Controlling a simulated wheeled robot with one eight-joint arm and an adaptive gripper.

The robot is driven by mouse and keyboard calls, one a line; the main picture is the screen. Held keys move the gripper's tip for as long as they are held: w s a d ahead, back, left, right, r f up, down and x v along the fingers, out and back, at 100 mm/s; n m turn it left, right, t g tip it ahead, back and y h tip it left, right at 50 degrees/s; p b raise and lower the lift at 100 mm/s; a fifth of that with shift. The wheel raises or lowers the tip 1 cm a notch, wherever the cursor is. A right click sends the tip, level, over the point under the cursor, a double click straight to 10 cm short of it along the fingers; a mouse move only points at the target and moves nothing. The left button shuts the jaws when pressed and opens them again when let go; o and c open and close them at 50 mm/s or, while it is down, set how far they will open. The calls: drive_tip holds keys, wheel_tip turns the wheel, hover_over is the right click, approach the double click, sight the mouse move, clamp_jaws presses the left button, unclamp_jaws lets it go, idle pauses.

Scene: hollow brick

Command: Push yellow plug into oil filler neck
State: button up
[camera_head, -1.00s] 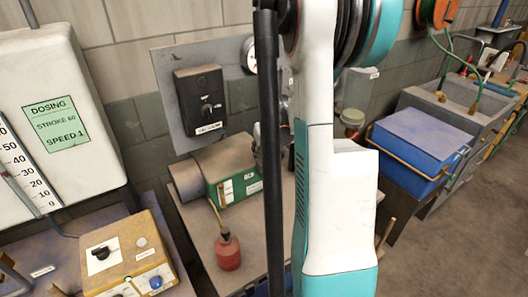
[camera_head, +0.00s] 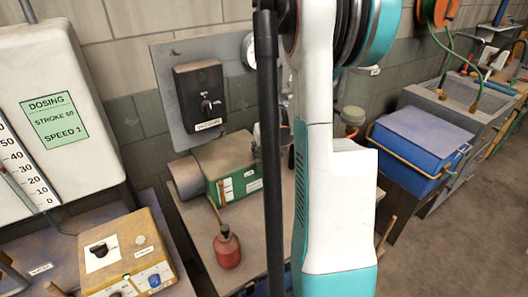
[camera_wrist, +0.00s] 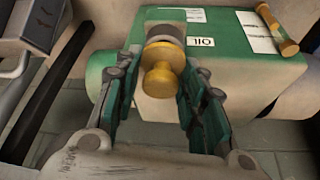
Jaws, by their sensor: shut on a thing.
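The yellow plug (camera_wrist: 161,72) is in the middle of the wrist view, with a wide round head and a collar behind it. My gripper (camera_wrist: 160,58) has one finger on each side of the plug and is shut on it. The grey oil filler neck (camera_wrist: 166,32) is directly beyond the plug, on the green housing (camera_wrist: 240,75) with an OIL label (camera_wrist: 200,43). The plug lines up with the neck and overlaps its mouth in view. I cannot tell how deep it sits. In the head view the green housing (camera_head: 240,187) shows, but my arm hides the plug and neck.
A red oil can (camera_head: 227,248) stands on the bench (camera_head: 205,225) in front of the housing. A black switch box (camera_head: 200,95) is on the panel behind. A yellow control box (camera_head: 130,255) is at lower left. A blue box (camera_head: 420,145) is at right.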

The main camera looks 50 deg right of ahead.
drive_tip(key=shift+f, duration=0.3)
drive_tip(key=o, duration=1.1)
drive_tip(key=v, duration=1.2)
drive_tip(key=shift+d, duration=0.1)
drive_tip(key=shift+b, duration=0.3)
